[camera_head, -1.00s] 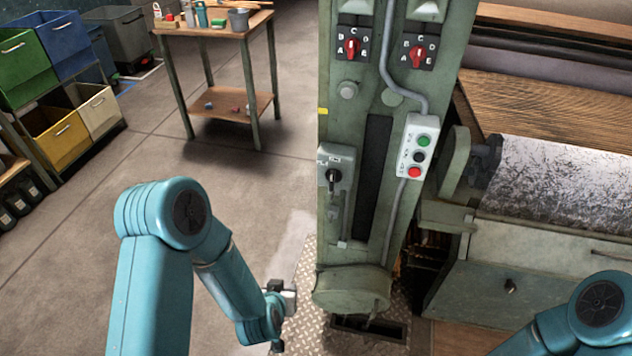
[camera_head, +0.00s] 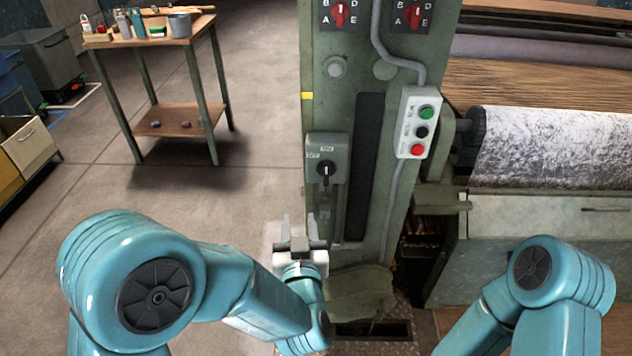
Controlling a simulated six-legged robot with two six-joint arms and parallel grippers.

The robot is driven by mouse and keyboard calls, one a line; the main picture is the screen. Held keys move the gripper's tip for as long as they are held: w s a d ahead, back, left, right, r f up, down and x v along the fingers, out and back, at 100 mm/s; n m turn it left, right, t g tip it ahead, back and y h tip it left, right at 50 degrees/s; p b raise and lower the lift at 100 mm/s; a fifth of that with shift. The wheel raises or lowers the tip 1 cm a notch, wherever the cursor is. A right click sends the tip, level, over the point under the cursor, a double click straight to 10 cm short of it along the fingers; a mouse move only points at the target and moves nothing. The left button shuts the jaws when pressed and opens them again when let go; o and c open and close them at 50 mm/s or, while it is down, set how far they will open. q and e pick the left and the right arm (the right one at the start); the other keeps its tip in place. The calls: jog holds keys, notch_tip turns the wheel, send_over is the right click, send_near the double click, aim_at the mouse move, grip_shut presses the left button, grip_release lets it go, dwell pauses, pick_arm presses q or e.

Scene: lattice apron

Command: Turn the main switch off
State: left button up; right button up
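The main switch (camera_head: 314,145) is a small grey-green box on the left part of the green machine column. Its black rotary handle (camera_head: 326,170) stands vertical, with a pale mark on it. One small label sits above the handle and another to its upper left; their lettering is too small to read surely. My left gripper (camera_head: 300,226) is below and slightly left of the switch, its fingers pointing up. The fingers look apart with nothing between them, and the gripper does not touch the handle. My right arm shows at lower right; its gripper is out of view.
Two red selector knobs (camera_head: 340,13) (camera_head: 414,15) are above. A workbench (camera_head: 150,40) stands at back left. The floor left of the column is clear.

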pick_arm(q)
jog(key=s+d+h+b, duration=0.1)
jog(key=s+d+h, duration=0.1)
jog(key=d, duration=0.3)
jog(key=m, duration=0.1)
send_near(326, 171)
jog(key=shift+t, duration=0.3)
jog(key=w, duration=0.8)
jog(key=shift+w+d+f+p, duration=0.1)
jog(key=shift+w+f+p, duration=0.2)
jog(key=shift+p, duration=0.1)
jog(key=shift+r, duration=0.1)
grip_shut()
